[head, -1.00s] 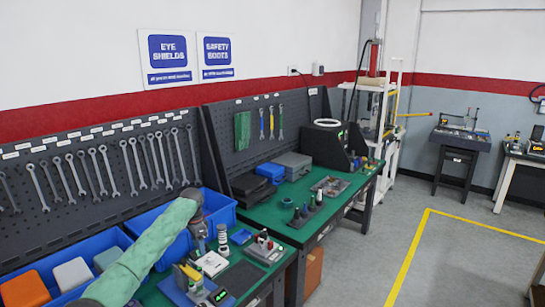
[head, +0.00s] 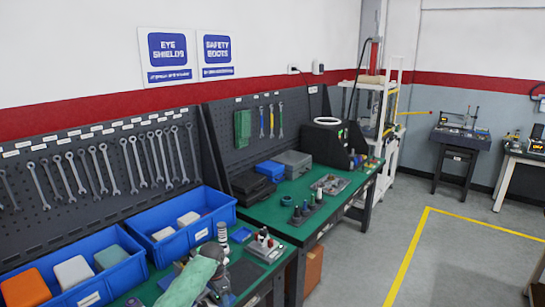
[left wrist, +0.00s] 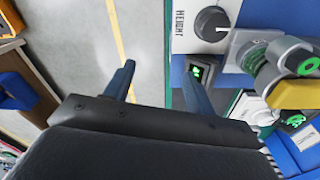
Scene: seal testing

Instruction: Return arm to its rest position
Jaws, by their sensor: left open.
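My left arm in its green sleeve (head: 190,283) shows at the bottom of the head view, low over the near green bench. Its wrist covers part of the small equipment there, and I cannot make out the fingertips in that view. In the left wrist view my left gripper (left wrist: 158,78) is open, with its two dark fingers apart and nothing between them. Grey floor shows below the gap, and a panel with a HEIGHT knob (left wrist: 211,22) lies beside the right finger. My right gripper is in neither view.
Two blue bins (head: 137,264) (head: 226,212) stand at the back of the near bench (head: 141,297), below hanging wrenches. In the wrist view, a grey and green fitting (left wrist: 285,62) and a yellow part (left wrist: 297,93) are close on the right. The floor (head: 450,265) right of the benches is clear.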

